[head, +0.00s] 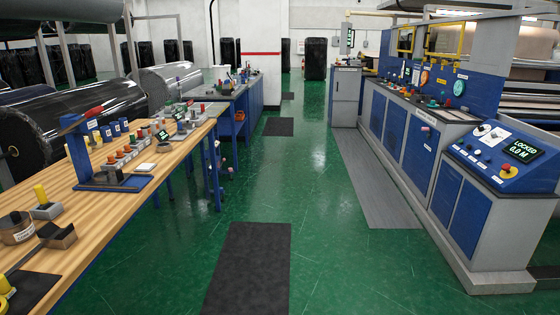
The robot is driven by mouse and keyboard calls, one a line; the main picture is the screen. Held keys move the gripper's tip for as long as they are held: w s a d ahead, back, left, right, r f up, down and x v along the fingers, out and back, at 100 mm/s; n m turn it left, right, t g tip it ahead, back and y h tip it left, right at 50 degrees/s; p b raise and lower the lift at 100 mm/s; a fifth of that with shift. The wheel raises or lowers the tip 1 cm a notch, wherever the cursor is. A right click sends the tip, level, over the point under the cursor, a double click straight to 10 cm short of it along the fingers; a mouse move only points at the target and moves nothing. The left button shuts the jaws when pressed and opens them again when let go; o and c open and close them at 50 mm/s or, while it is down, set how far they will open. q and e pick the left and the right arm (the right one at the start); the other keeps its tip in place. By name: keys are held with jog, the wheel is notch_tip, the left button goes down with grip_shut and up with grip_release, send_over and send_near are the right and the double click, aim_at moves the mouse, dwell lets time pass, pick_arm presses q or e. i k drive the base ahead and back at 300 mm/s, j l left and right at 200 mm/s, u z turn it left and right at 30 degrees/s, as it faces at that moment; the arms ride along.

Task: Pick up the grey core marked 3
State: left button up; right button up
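I cannot make out a grey core marked 3 anywhere in the head view. The wooden workbench (125,207) on the left carries many small items, and their markings are too small to read. Neither of my grippers is in view.
A blue stand with a red lever (84,160) is on the bench. Black wrapped rolls (70,115) lie behind it. The green floor between has free room, with dark mats (248,268).

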aim_at(146, 131)
jog(key=i+l+z, duration=0.1)
jog(key=i+z, duration=0.25)
jog(key=i, duration=1.6)
jog(key=i+l+u, duration=0.1)
jog(key=i+u, duration=0.3)
jog(key=i+l+u, duration=0.4)
jog(key=i, duration=0.15)
jog(key=i+l+u, duration=1.1)
jog(key=l+u, duration=0.3)
jog(key=l, duration=0.2)
jog(key=i+l+u, duration=0.15)
jog(key=l+u, duration=0.2)
jog(key=l, duration=0.15)
jog(key=l+u, duration=0.3)
jog(key=l, duration=0.15)
